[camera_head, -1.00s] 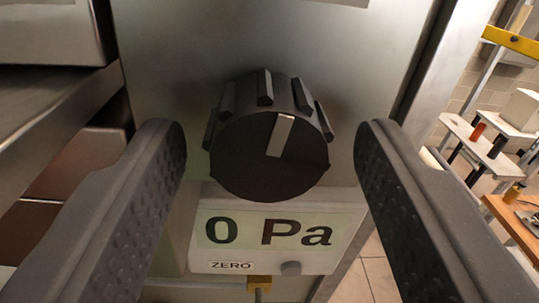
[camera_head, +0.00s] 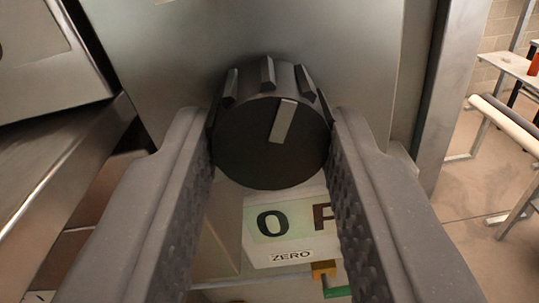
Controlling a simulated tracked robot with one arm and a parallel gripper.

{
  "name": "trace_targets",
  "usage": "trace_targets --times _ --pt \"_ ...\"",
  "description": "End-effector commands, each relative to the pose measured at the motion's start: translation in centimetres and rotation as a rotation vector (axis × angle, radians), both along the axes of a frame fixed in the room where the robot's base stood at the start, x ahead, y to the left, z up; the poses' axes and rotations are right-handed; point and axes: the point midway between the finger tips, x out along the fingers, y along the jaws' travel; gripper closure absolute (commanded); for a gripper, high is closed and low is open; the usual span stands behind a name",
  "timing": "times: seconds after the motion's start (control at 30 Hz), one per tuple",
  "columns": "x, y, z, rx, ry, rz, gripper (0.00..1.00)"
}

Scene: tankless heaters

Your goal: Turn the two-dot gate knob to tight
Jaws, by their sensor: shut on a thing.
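A black ribbed knob (camera_head: 262,150) with a pale pointer mark sits on a grey metal panel (camera_head: 340,50) in the head camera view. The pointer aims up and slightly right. My gripper (camera_head: 272,140) is shut on the knob, one padded finger against its left side and one against its right. No two-dot mark and no "tight" label show. The right finger hides the rest of the display.
Metal ledges and a box-like housing (camera_head: 50,60) stand close on the left.

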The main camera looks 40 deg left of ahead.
Motion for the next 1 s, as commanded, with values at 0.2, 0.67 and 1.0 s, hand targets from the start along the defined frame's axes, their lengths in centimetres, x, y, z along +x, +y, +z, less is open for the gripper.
trace_targets --times 0.2,0.67,1.0 --pt "0.07 -0.24 0.47 0.171 0.112 -0.005 0.92" --pt "0.07 -0.23 0.53 0.536 0.358 -0.005 0.92" --pt "0.04 -0.16 0.6 0.803 0.539 -0.004 0.92"
